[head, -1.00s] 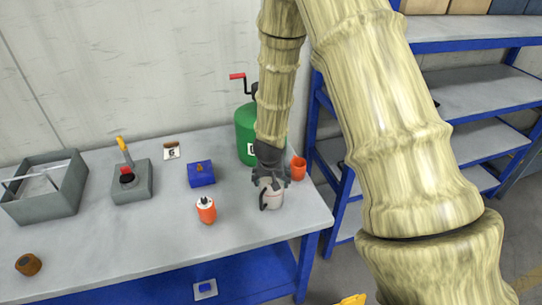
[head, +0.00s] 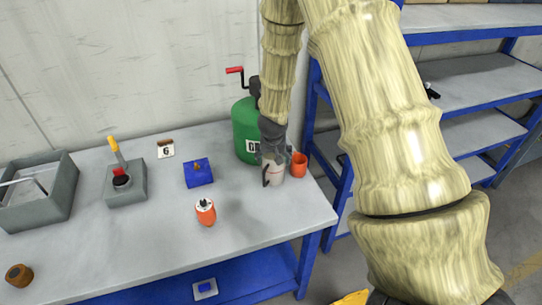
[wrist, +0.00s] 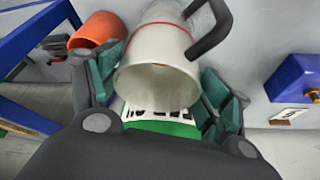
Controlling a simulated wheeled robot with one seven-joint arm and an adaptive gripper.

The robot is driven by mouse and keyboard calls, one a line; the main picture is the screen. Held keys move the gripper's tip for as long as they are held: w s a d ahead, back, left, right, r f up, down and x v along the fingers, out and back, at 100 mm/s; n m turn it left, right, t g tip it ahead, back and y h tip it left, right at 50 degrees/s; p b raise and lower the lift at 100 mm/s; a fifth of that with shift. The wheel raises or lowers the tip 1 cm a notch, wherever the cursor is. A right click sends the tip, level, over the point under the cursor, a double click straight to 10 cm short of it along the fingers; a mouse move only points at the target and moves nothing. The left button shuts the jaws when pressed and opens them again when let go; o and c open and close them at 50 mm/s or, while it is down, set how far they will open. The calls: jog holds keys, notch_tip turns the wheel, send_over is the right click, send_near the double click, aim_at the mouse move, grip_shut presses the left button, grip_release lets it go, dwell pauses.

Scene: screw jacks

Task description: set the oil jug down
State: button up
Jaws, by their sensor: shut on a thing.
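The oil jug (head: 275,174) is whitish and cloudy with a dark handle on its left in the head view. My gripper (head: 272,157) is shut on it, coming from above. In the wrist view the jug (wrist: 160,58) sits between the green-padded fingers of my gripper (wrist: 160,90), with its dark handle toward the upper right. Its underside is hidden in the head view, and I cannot tell whether it touches the grey bench top (head: 150,235).
A green drum (head: 245,130) with a red crank stands close behind the jug. An orange cup (head: 299,165) is just right of it. An orange can (head: 205,212) and a blue box (head: 198,173) are to the left. The bench front right is clear.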

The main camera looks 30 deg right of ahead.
jog(key=shift+s+r, duration=0.15)
jog(key=shift+s, duration=0.1)
jog(key=o, duration=1.4)
jog(key=shift+w+f, duration=0.1)
jog(key=shift+f, duration=0.1)
jog(key=o, duration=0.5)
jog(key=shift+r, duration=0.1)
jog(key=shift+r, duration=0.1)
jog(key=b+v, duration=0.2)
jog(key=v, duration=1)
